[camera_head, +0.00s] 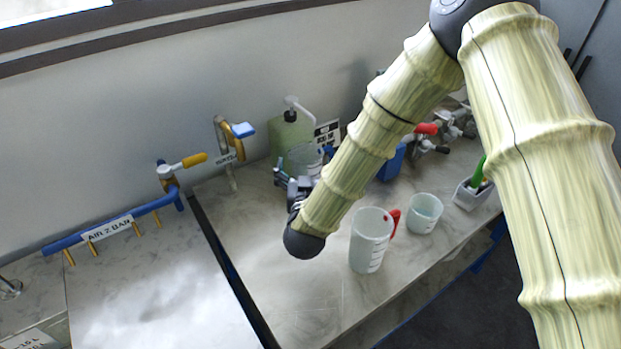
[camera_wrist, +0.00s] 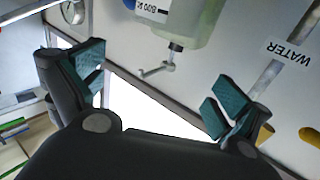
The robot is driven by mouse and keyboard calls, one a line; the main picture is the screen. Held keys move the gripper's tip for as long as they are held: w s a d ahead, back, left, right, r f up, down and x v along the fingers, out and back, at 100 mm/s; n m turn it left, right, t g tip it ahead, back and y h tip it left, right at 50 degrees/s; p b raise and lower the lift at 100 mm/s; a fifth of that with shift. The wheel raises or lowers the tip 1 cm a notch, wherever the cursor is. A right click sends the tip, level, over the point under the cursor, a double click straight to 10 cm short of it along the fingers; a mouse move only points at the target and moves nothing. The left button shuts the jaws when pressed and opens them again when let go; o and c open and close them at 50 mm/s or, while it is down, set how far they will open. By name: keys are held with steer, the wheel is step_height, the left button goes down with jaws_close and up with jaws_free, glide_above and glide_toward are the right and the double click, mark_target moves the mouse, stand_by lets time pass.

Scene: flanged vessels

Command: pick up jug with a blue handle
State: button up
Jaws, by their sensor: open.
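A clear jug (camera_head: 303,161) stands at the back of the bench in the head view, in front of the green container. Small blue parts show at its right, beside my arm; I cannot tell for certain that they are its handle. My gripper (camera_head: 289,181) is just in front of this jug, partly hidden by my own arm. In the wrist view my gripper (camera_wrist: 155,88) has its teal-padded fingers wide apart with nothing between them. No jug shows between the fingers there.
A white jug (camera_head: 369,241) with a red handle and a small beaker (camera_head: 424,213) stand in front. The green container (camera_head: 290,135) with a pump is against the wall. A water tap (camera_head: 229,140) is left. The bench's left front is clear.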

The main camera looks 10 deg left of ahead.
mark_target(307, 167)
step_height(307, 167, down, 10)
steer(key=b, duration=0.9)
steer(key=p+x, duration=0.1)
steer(key=x, duration=0.5)
steer(key=shift+w+d+p, duration=0.1)
steer(key=shift+p, duration=0.25)
steer(key=shift+p+x, duration=1.15)
steer(key=shift+x, duration=1.5)
steer(key=shift+d+r, duration=0.1)
steer(key=c, duration=1.1)
steer(key=shift+c, duration=0.3)
steer(key=shift+r, duration=0.15)
